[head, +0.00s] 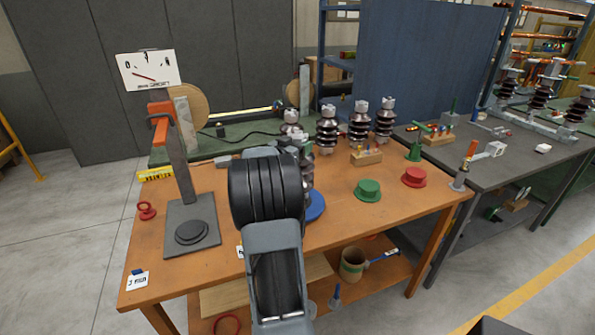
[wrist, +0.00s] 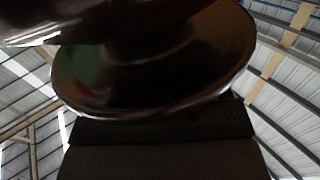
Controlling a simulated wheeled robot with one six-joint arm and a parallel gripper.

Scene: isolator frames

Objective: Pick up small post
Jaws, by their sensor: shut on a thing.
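A dark brown ribbed post (head: 307,172) stands over a round blue base (head: 316,206) on the orange table, partly hidden behind my arm. In the wrist view, a dark glossy ribbed disc of the post (wrist: 150,65) fills the upper middle, very close to the camera. My gripper (wrist: 160,125) shows there as a dark block just below the disc, shut on the post. The fingertips are hidden. In the head view my arm covers most of the gripper. I cannot tell whether the post touches the blue base.
Several similar ribbed posts (head: 359,122) stand at the table's back edge. A green flanged piece (head: 367,190) and a red one (head: 414,177) lie to the right. A weighing stand with a dark plate (head: 192,225) is at left. A wooden block with small parts (head: 366,155) sits behind.

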